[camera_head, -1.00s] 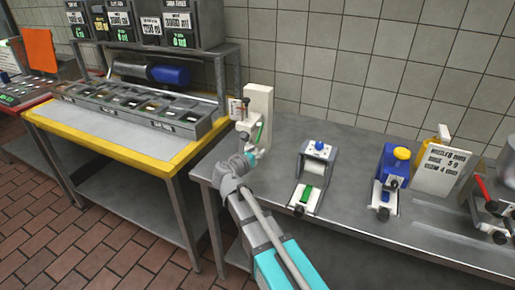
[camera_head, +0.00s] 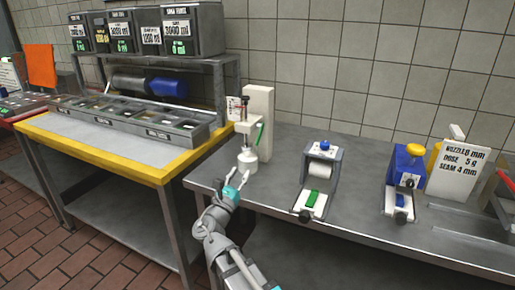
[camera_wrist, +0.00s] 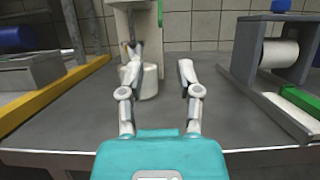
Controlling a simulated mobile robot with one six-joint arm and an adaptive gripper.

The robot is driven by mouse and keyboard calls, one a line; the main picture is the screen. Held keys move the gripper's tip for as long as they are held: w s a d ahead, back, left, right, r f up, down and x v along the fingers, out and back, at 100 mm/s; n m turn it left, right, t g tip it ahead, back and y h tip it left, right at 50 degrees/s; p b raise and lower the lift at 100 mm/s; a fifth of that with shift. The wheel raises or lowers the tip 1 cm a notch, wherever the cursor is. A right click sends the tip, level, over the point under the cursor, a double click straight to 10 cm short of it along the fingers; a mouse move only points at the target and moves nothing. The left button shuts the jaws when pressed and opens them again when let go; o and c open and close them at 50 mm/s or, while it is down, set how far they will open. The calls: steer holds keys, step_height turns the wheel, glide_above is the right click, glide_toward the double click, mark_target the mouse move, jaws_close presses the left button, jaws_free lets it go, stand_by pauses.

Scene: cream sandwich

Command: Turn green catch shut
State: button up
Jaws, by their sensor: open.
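Two green parts show, and I cannot tell which one is the catch. A thin green lever (camera_head: 260,134) stands on the side of the white dispenser stand (camera_head: 257,105); its lower end shows in the wrist view (camera_wrist: 160,12). A green block (camera_head: 311,198) lies at the front of the grey roller device (camera_head: 320,172), and it also shows at the right of the wrist view (camera_wrist: 303,103). My gripper (camera_head: 238,174) is open and empty, in front of the white jar (camera_head: 247,161) at the stand. In the wrist view the left fingertip overlaps the jar (camera_wrist: 148,84).
A blue-topped device (camera_head: 404,175) and a sign board (camera_head: 459,170) stand farther right on the grey bench (camera_head: 275,185). A yellow-edged table (camera_head: 150,172) with a compartment tray (camera_head: 130,120) is at the left. Bare bench lies between the stand and the roller device.

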mark_target(258, 141)
steer(key=shift+w+r, duration=0.1)
stand_by(0.3)
steer(key=shift+p+x, duration=0.5)
steer(key=shift+x, duration=0.3)
steer(key=p+x, duration=0.4)
steer(key=x, duration=0.8)
steer(key=shift+c, duration=0.2)
jaws_close()
